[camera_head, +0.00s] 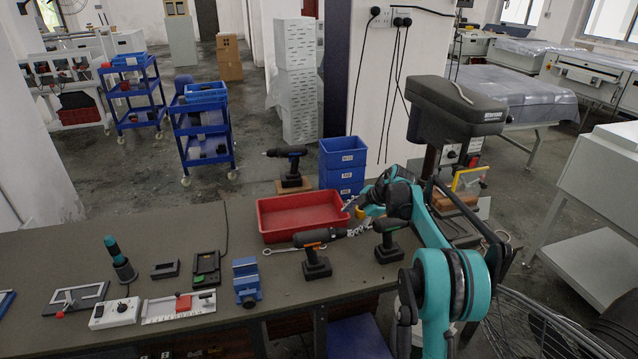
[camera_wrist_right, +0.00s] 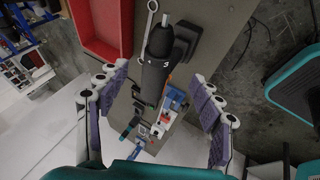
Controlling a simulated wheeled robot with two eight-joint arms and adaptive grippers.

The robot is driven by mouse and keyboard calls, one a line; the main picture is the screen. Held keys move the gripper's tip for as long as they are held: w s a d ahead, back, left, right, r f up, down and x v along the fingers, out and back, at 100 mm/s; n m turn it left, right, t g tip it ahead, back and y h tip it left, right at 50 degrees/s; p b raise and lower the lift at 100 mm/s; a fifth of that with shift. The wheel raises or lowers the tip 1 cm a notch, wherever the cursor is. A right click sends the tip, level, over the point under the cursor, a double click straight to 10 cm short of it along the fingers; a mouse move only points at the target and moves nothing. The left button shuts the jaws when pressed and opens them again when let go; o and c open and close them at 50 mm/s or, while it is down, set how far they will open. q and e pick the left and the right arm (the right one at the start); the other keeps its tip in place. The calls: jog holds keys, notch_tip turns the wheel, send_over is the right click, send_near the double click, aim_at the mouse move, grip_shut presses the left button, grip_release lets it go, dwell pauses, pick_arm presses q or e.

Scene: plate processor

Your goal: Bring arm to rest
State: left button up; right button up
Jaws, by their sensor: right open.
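My right arm (camera_head: 450,285), teal and black, reaches up from the lower right over the right end of the workbench (camera_head: 200,235). My right gripper (camera_head: 355,207) is over the bench near the red tray's right end. In the right wrist view, its two purple-padded fingers (camera_wrist_right: 160,73) are spread wide and hold nothing. A dark cordless drill (camera_wrist_right: 158,60) shows between and beyond them, apart from the pads. My left arm and left gripper are not in view.
The bench holds a red tray (camera_head: 300,216), drills (camera_head: 317,262) (camera_head: 388,240), a wrench (camera_head: 295,249), a blue vise (camera_head: 246,282) and small devices. Blue bins (camera_head: 342,165) stand behind. A drill press (camera_head: 455,115) stands close to my right arm. A wire-guarded fan (camera_head: 540,330) is at lower right.

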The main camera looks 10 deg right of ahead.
jog(key=w+a+r+m+t+y, duration=0.1)
jog(key=a+r+t, duration=0.35)
jog(key=r, duration=0.55)
jog(key=w+a+r+t+y, duration=0.1)
jog(key=a+r+t, duration=0.3)
jog(key=r, duration=0.5)
jog(key=s+d+r+m+t+h+b, duration=0.2)
jog(key=s+r+m+t+h, duration=0.4)
jog(key=r, duration=0.6)
jog(key=s+d+f+m+g+h, duration=0.25)
jog(key=s+f+m, duration=0.3)
jog(key=s, duration=0.45)
jog(key=s+d+f+m+g+h, duration=0.25)
jog(key=s+f+m, duration=0.3)
jog(key=s, duration=0.45)
jog(key=s+a+f+g+y, duration=0.2)
jog(key=s+a+f, duration=0.3)
jog(key=s+f, duration=0.4)
jog(key=s+a+f+g+y, duration=0.2)
jog(key=s+a+f+g, duration=0.3)
jog(key=s+f, duration=0.4)
jog(key=shift+s+f+m+b, duration=0.15)
jog(key=shift+f+m+b, duration=0.3)
jog(key=shift+f, duration=0.5)
